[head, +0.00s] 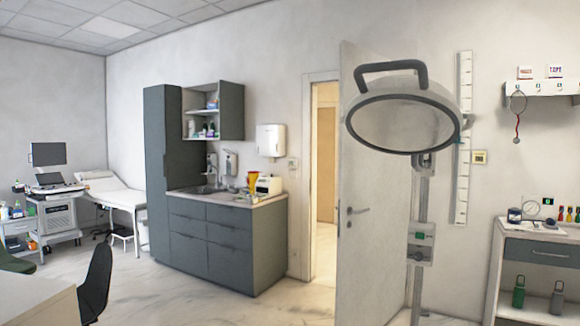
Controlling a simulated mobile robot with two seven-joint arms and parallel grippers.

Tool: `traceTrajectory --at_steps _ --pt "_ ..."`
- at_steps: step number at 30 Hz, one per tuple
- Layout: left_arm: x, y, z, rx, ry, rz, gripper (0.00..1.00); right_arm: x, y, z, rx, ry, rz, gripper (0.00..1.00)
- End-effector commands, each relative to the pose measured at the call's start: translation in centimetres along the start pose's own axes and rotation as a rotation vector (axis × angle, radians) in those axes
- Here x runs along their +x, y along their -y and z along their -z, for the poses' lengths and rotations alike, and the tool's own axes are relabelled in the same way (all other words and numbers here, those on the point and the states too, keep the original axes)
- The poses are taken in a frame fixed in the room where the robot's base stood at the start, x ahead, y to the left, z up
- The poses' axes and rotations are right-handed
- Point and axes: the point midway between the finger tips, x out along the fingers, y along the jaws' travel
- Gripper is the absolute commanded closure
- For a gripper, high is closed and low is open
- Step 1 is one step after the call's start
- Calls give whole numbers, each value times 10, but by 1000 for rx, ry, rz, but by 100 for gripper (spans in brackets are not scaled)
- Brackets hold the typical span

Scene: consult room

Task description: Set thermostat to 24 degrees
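Neither of my grippers is in view.
A large round lamp (400,122) on a pole stands close in front of the door (358,240), which is ajar. A sideboard (545,252) stands below right of the wall unit. A desk (35,308) and dark chair (95,282) are front left. The middle floor is clear.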

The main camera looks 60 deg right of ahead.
Motion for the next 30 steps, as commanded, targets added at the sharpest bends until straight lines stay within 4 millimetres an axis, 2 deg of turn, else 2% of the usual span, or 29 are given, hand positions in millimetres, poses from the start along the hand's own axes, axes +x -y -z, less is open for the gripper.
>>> traceTrajectory --at_steps 8,22,30 --pt "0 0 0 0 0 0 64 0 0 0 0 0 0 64" --pt "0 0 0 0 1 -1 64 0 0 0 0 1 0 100" --pt "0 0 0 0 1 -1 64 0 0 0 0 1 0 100"
